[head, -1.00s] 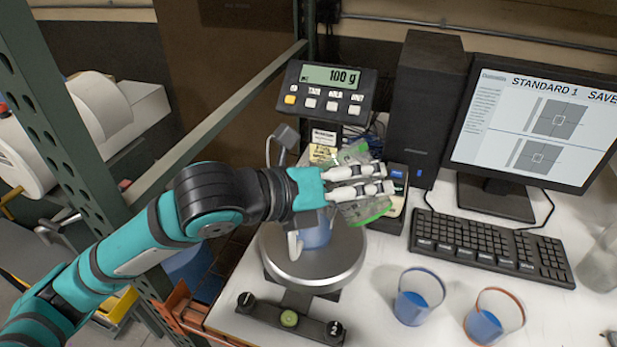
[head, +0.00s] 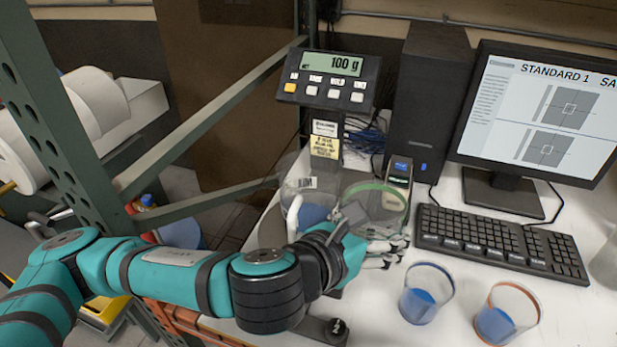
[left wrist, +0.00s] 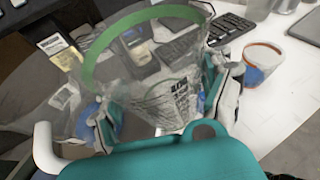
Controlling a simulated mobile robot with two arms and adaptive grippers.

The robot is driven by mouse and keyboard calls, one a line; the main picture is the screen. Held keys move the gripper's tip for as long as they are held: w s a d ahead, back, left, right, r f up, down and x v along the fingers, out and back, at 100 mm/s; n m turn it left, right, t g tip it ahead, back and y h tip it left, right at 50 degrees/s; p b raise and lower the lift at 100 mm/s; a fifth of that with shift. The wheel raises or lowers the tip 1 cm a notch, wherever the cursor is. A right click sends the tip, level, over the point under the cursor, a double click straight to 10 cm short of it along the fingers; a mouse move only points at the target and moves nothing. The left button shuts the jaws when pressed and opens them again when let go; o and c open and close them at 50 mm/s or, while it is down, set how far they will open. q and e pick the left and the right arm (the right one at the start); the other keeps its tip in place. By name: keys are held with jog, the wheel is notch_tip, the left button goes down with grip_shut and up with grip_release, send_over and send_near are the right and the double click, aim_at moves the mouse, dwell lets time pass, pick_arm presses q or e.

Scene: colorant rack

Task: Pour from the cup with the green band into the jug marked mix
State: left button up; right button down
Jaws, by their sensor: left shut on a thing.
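The clear cup with the green band (head: 381,212) is held roughly upright just right of the jug. It looks clear, with no liquid that I can make out. My left gripper (head: 385,250) is shut around its lower part; in the left wrist view the fingers (left wrist: 170,112) are on both sides of the cup (left wrist: 88,60). The clear jug (head: 309,190), with a white handle and blue liquid inside, stands on the scale, partly hidden behind my left arm. Its mix mark cannot be read. My right gripper is not in view.
The scale display (head: 330,77) reads 100 g. A blue-rimmed cup (head: 427,293) and an orange-rimmed cup (head: 507,314), both with blue liquid, stand to the right. The keyboard (head: 500,238) and monitor (head: 545,125) are behind them.

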pick_arm(q)
jog(key=shift+s+d+f, duration=0.1)
jog(key=shift+s+d, duration=0.05)
jog(key=shift+r, duration=0.3)
jog(key=shift+w+r+m+p, duration=0.3)
jog(key=shift+w+r+p, duration=0.15)
jog(key=shift+r+p, duration=0.45)
jog(key=shift+f, duration=0.25)
